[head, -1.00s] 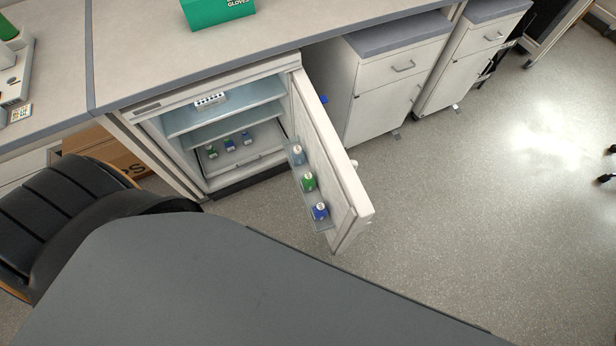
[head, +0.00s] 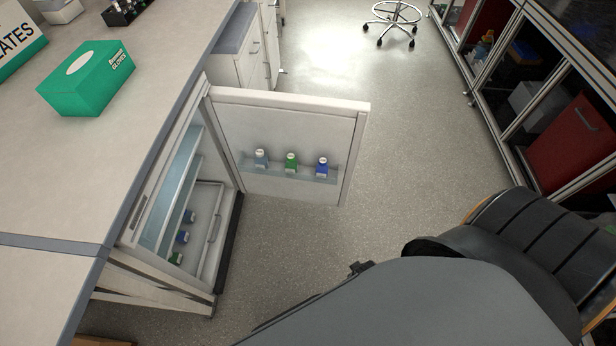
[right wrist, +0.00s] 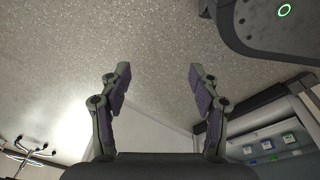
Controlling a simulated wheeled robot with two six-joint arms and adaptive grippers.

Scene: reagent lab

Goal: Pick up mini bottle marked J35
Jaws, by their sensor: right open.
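In the head view, the door shelf (head: 285,174) of an open fridge holds three mini bottles: a pale grey-blue bottle (head: 261,159), a green bottle (head: 291,163) and a blue bottle (head: 321,167). Several more stand low inside the fridge, among them a blue one (head: 182,237) and a green one (head: 175,258). No marking is legible, so I cannot tell which is J35. My right gripper (right wrist: 159,70) is open and empty in the right wrist view, over the floor. My left gripper is not in view.
The fridge door (head: 285,125) stands wide open under a counter (head: 120,150) carrying a green glove box (head: 88,77). Clear floor (head: 420,150) lies right of the door. Glass-fronted cabinets (head: 545,85) stand at the right, a wheeled stool (head: 393,17) at the back.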

